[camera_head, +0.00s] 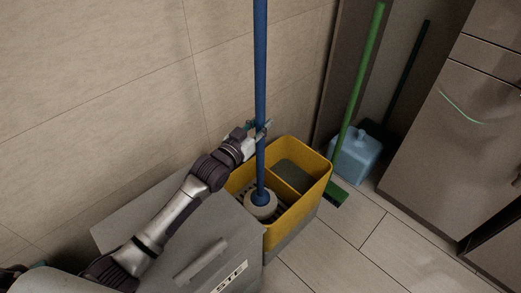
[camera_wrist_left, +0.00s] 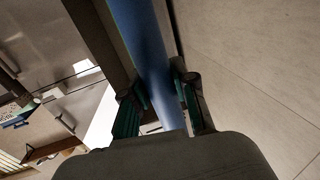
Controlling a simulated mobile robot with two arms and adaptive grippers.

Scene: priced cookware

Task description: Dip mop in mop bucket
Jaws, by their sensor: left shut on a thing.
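A mop with a long blue handle (camera_head: 260,70) stands nearly upright. Its pale round head (camera_head: 261,204) is inside the yellow mop bucket (camera_head: 318,190), in the compartment nearer my arm. Whether it touches the bottom cannot be seen. My left gripper (camera_head: 260,130) is shut on the blue handle above the bucket's rim. The left wrist view shows the handle (camera_wrist_left: 142,40) running between the two green-padded fingers (camera_wrist_left: 160,108). My right gripper is not in view.
A grey bin (camera_head: 215,235) stands directly left of the bucket, under my left arm. A green broom (camera_head: 354,95) and a light blue jug (camera_head: 355,155) are to the right by the cabinets (camera_head: 450,130). The tiled wall is close behind. Floor at front right is clear.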

